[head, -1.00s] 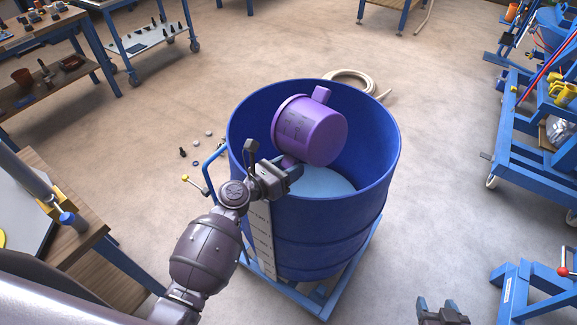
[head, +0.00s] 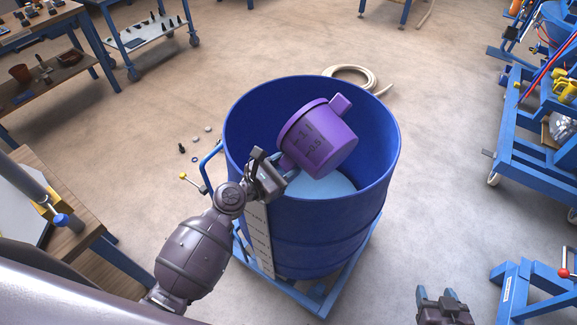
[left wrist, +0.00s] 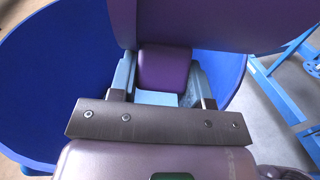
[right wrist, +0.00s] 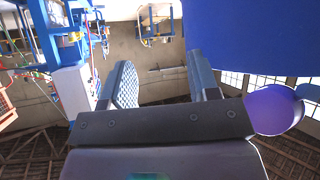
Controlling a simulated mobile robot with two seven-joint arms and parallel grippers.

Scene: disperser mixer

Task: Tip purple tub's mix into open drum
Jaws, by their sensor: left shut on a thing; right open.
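The purple tub (head: 325,145) is tilted over the mouth of the open blue drum (head: 315,225). Its rim band faces up and left, its base down and right; its inside is hidden. Dark volume marks show on its side. My left gripper (head: 286,172) is shut on one side handle of the tub, and the purple handle (left wrist: 165,68) sits between the fingers in the left wrist view. A pale blue surface (head: 318,188) shows inside the drum below the tub. My right gripper (head: 443,296) is open and empty, low at the right, apart from the drum.
The drum stands on a blue wheeled frame (head: 310,300) with a white scale strip (head: 256,236) at its front left. A coiled hose (head: 352,76) lies behind it. Workbenches stand left, a blue cart (head: 540,160) right. Floor between drum and cart is clear.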

